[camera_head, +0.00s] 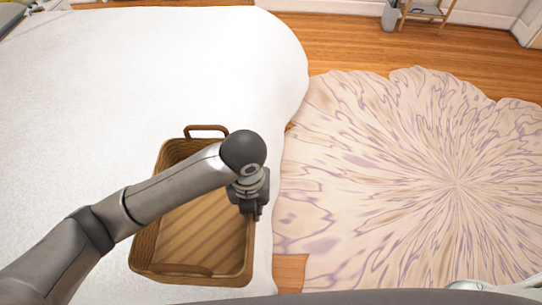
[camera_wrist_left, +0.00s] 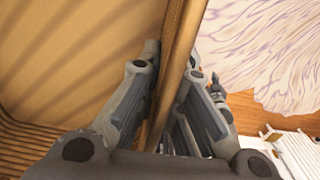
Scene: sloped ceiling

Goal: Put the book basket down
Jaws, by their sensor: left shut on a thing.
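The book basket (camera_head: 205,235) is a brown, woven, rectangular basket with a handle at each end. It looks empty in the head view. It is at the right edge of the white bed (camera_head: 150,70); whether it rests on the bed or hangs just above it I cannot tell. My left gripper (camera_head: 255,213) is at the basket's right side wall. In the left wrist view its fingers (camera_wrist_left: 170,95) are shut on the basket's rim (camera_wrist_left: 172,60), one finger on each side. My arm hides part of the basket's middle. My right gripper is not in view.
A pale patterned rug (camera_head: 400,180) lies on the wooden floor (camera_head: 335,48) to the right of the bed. A grey vase (camera_head: 389,15) and a small wooden stand (camera_head: 425,12) are at the far right. The bed's upper part is clear.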

